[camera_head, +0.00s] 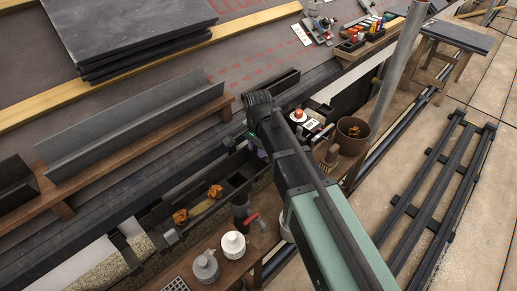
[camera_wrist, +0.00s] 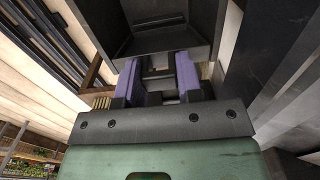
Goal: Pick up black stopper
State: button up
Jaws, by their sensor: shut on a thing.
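My gripper (camera_head: 260,148) is over the dark gutter beside the roof edge in the head view, largely hidden by my arm. In the wrist view its two purple fingers (camera_wrist: 157,75) stand a short gap apart. They close on the near edge of a dark, box-like piece with raised side walls, which I take to be the black stopper (camera_wrist: 160,28). It fills the top middle of that view, just beyond the fingertips. In the head view the stopper cannot be told apart from the dark parts around my gripper.
The gutter (camera_head: 203,207) holds orange-brown leaf clumps (camera_head: 215,191). A brown bucket (camera_head: 352,134) and a brush (camera_head: 330,158) are right of my arm. White and grey pots (camera_head: 233,245) stand on a wooden bench in front. Slates (camera_head: 130,30) are stacked on the roof.

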notch_tip(320, 180, up, 19)
jog(key=p, duration=1.8)
jog(key=o, duration=0.4)
jog(key=shift+c, duration=0.2)
jog(key=c, duration=0.4)
jog(key=shift+r+p, duration=3.55)
jog(key=shift+p, duration=0.15)
